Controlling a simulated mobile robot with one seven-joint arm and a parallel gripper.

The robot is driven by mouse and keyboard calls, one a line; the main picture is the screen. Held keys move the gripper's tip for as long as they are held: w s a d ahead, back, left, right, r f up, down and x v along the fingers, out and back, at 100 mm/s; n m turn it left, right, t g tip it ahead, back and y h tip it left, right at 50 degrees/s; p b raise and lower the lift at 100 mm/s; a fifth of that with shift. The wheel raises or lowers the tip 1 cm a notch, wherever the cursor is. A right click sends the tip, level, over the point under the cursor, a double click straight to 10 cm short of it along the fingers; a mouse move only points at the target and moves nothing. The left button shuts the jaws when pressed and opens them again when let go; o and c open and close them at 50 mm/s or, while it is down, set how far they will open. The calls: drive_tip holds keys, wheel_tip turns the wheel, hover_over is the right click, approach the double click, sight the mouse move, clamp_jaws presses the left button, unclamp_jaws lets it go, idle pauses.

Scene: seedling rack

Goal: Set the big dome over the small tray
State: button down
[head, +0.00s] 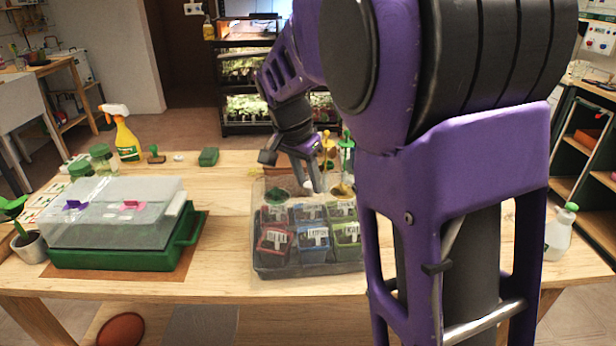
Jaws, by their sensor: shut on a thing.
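My gripper (311,184) points down at the top of a clear dome (262,228) and is shut on it near the middle of its top; the grasped part is mostly hidden by the fingers. The dome looks level and surrounds several labelled pots in red, blue and green, which show through its walls. The tray (300,271) under the pots is dark and seen only through or along the dome's lower edge. I cannot tell whether the dome's rim rests on the tray or hangs slightly above. My arm hides the right side of both.
At left, another translucent dome (115,226) with purple and pink vents sits on a green tray (125,258). Behind stand a spray bottle (124,134), green-lidded jars (102,157) and a green box (208,157). A potted seedling (28,245) stands far left. The table (225,235) is bare between the domes.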

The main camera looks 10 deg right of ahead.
drive_tip(key=shift+c, duration=2.3)
unclamp_jaws()
drive_tip(key=p+v, duration=0.3)
drive_tip(key=v, duration=1.4)
drive_tip(key=shift+r, duration=0.2)
